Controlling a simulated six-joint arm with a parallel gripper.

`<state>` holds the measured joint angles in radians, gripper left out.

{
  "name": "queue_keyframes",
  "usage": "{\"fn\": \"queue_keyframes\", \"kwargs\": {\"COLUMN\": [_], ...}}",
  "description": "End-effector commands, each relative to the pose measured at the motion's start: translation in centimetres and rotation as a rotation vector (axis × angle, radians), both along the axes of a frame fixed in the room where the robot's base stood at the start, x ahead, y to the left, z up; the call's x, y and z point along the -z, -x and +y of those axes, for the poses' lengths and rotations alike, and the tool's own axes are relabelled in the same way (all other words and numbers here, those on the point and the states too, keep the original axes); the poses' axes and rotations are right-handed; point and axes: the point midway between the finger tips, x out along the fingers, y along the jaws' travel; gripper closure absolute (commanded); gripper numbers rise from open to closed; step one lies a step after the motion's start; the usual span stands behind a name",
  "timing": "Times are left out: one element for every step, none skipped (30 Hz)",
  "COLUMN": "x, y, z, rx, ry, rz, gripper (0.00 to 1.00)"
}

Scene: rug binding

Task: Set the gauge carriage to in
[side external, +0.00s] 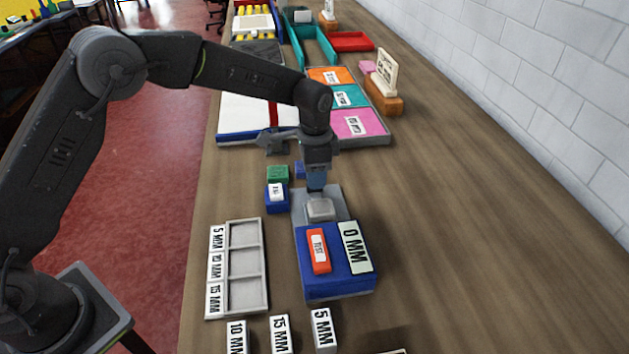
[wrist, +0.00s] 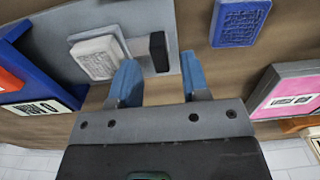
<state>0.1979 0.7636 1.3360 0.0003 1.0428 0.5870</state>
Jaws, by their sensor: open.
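The gauge has a blue block (side external: 335,275) with an orange TEST label and a 0 MM plate, joined to a flat grey base plate (side external: 338,200). A pale grey block (side external: 320,209), which looks like the carriage, sits on this plate close to the blue block. In the wrist view the pale block (wrist: 95,57) has a small black piece (wrist: 158,52) beside it. My gripper (side external: 316,187) is above the plate, just behind the pale block. In the wrist view my gripper (wrist: 160,80) has its blue fingers apart, with the black piece showing beyond the gap. Whether they touch anything is unclear.
A grey three-slot tray (side external: 243,265) marked 5, 10 and 15 MM stands left of the gauge. Loose MM tags (side external: 279,334) lie in front. A small blue block (side external: 277,197) and green block (side external: 278,173) are close left. The bench to the right is clear.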

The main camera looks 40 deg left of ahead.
Motion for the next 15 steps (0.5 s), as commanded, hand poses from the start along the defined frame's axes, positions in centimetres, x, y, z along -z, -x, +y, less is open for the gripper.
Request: {"fn": "queue_keyframes", "kwargs": {"x": [0.8, 1.2, 1.7, 1.9, 2.2, 2.4, 2.6, 2.7, 2.8, 2.9, 2.9, 2.9, 2.9, 2.9, 2.9], "y": [0.0, 0.0, 0.0, 0.0, 0.0, 0.0, 0.0, 0.0, 0.0, 0.0, 0.0, 0.0, 0.0, 0.0, 0.0], "z": [0.0, 0.0, 0.0, 0.0, 0.0, 0.0, 0.0, 0.0, 0.0, 0.0, 0.0, 0.0, 0.0, 0.0, 0.0], "rx": [0.000, 0.000, 0.000, 0.000, 0.000, 0.000, 0.000, 0.000, 0.000, 0.000, 0.000, 0.000, 0.000, 0.000, 0.000], "ry": [-0.001, -0.001, -0.001, 0.000, 0.000, 0.000, 0.000, 0.000, 0.000, 0.000, 0.000, 0.000, 0.000, 0.000, 0.000], "rz": [0.002, 0.002, 0.002, 0.001, 0.000, 0.000, 0.000, 0.000, 0.000, 0.000, -0.001, -0.001, -0.001, -0.001, -0.001], "gripper": [0.57, 0.57, 0.57, 0.57, 0.57, 0.57, 0.57, 0.57, 0.57, 0.57, 0.57, 0.57, 0.57, 0.57, 0.57]}}
